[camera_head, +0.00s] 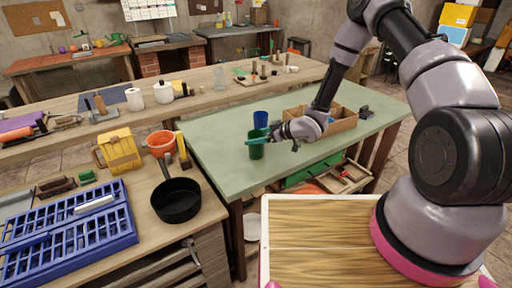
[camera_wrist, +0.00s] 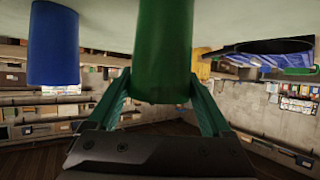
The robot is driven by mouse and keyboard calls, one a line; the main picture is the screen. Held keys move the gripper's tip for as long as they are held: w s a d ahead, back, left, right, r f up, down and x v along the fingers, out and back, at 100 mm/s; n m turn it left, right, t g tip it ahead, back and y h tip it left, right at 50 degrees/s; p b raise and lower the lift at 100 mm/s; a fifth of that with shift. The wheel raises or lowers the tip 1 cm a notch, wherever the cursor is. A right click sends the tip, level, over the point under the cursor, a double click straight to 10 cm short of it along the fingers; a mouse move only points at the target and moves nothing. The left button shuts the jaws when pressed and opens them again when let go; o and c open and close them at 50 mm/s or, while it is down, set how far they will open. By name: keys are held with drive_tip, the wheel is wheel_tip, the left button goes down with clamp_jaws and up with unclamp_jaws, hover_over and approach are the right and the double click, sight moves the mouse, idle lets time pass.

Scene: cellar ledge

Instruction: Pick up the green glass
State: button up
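The green glass (camera_head: 257,151) stands upright on the near part of the pale green tabletop (camera_head: 215,160). My gripper (camera_head: 258,138) reaches in low from the right, its teal fingers at the glass's upper part and hiding some of it. In the wrist view, which looks upside down, the green glass (camera_wrist: 162,50) sits between my two fingers (camera_wrist: 160,85), one on each side. The fingers look spread, with little room beside the glass; firm contact is not visible. A blue glass (camera_head: 260,119) stands just behind; it also shows at left in the wrist view (camera_wrist: 53,45).
A cardboard box (camera_head: 342,120) stands on the table right of my gripper. A black pan (camera_head: 176,200) and an orange bowl (camera_head: 161,143) are on the bench to the left. The tabletop left of the glasses is clear.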

drive_tip(key=c, duration=0.5)
drive_tip(key=shift+r, duration=0.1)
